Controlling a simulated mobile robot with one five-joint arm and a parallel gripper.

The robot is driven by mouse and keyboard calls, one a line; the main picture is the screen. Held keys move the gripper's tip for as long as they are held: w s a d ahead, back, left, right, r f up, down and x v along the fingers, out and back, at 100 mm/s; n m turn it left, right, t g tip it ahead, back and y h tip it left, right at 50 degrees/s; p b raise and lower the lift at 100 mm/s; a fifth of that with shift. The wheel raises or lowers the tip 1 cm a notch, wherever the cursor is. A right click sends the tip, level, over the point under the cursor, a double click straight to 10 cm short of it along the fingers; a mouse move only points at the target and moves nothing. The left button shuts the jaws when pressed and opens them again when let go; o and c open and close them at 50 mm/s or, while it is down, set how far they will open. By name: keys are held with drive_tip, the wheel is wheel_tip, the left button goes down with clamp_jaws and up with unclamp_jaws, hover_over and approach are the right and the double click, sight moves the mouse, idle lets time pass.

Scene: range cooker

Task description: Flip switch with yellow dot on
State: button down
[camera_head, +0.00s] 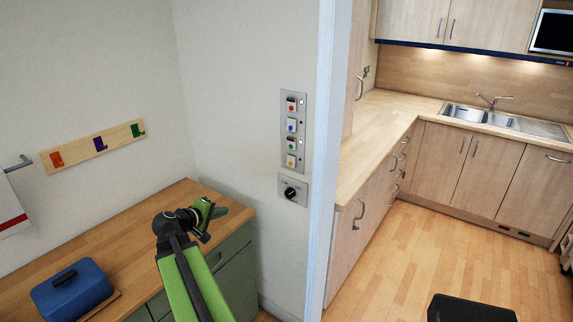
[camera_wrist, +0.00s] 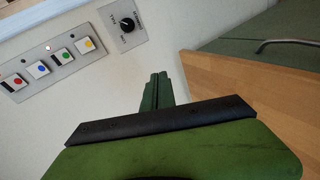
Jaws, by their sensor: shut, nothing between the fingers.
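The switch with the yellow dot (camera_head: 291,161) is the lowest of the switches on a grey wall panel (camera_head: 305,135). In the wrist view the same yellow-dot switch (camera_wrist: 86,45) is at the upper left, at the right end of the tilted row. I cannot tell its position clearly. My gripper (camera_head: 219,210) is over the wooden counter, left of and lower than the panel and apart from it. In the wrist view my gripper's green fingers (camera_wrist: 155,90) are shut and empty.
Red (camera_head: 291,105), blue (camera_head: 291,125) and green (camera_head: 291,143) dot switches sit above the yellow one. A black rotary dial (camera_head: 290,193) is just below the panel. A blue lidded box (camera_head: 68,290) stands on the counter (camera_head: 150,222). A door frame (camera_head: 325,150) is at the panel's right.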

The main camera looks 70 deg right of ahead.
sight(290, 166)
drive_tip(key=s+d+r+g+h, duration=0.2)
drive_tip(key=s+d+r+h, duration=0.1)
drive_tip(key=s+d+r, duration=0.5)
drive_tip(key=s+d, duration=0.3)
drive_tip(key=shift+r+n+p, duration=0.3)
drive_tip(key=x, duration=0.4)
drive_tip(key=b+x, duration=0.1)
drive_tip(key=x, duration=0.9)
drive_tip(key=shift+s+r+b, duration=0.1)
drive_tip(key=shift+r+b, duration=0.2)
drive_tip(key=shift+b, duration=0.05)
drive_tip(key=shift+d, duration=0.1)
drive_tip(key=w+a+f+b, duration=0.2)
drive_tip(key=w+a, duration=0.1)
drive_tip(key=a, duration=1)
drive_tip(key=shift+w+a, duration=0.25)
